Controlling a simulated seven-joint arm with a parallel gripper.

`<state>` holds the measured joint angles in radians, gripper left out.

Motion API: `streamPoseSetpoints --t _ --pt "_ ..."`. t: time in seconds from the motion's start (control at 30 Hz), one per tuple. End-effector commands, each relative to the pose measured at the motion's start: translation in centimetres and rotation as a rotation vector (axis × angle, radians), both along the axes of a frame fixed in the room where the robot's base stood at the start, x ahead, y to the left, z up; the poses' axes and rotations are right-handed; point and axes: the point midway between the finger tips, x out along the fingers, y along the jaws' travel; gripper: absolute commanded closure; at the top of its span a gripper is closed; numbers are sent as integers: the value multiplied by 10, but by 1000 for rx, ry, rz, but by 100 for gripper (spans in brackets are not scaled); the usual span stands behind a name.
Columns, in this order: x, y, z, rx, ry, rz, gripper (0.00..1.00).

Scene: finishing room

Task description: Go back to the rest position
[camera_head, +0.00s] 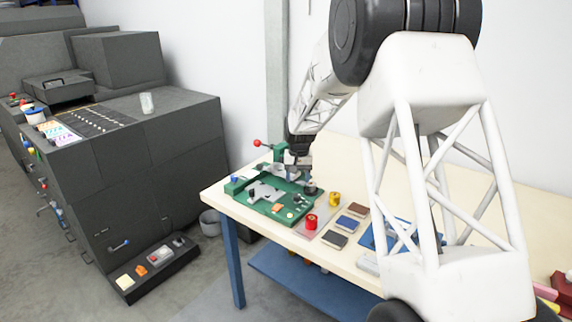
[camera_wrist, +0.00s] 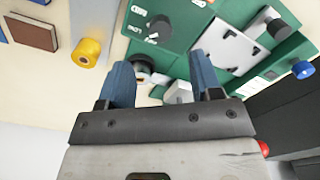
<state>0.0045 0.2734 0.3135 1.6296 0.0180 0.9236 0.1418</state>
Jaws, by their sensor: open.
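My gripper (camera_head: 300,170) is at the green fixture (camera_head: 282,213) on the table, over its back right part. In the wrist view the two blue fingers of my gripper (camera_wrist: 163,72) stand apart. A dark round knob (camera_wrist: 142,63) and a pale grey block (camera_wrist: 178,92) show between or just beyond them. I cannot tell whether the fingers touch either. The green fixture also shows in the wrist view (camera_wrist: 188,20), with a dark dial, a silver plate (camera_wrist: 228,48) and a blue knob (camera_wrist: 302,69). My arm reaches down from the upper right.
A red spool (camera_head: 311,222) and a yellow spool (camera_head: 334,199) stand right of the fixture, near several coloured blocks. A red-ball lever (camera_head: 257,143) rises at the fixture's back left. A grey cabinet (camera_head: 150,165) stands left, across open floor. My arm hides part of the table.

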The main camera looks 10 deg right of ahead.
Motion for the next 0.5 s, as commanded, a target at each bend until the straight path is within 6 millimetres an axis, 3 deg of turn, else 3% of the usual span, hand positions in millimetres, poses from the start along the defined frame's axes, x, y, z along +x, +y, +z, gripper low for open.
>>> streamPoseSetpoints --t 0.27,0.5 --pt "-21 0 23 -1 -13 6 41" --pt "-66 -1 61 -3 -33 19 41"
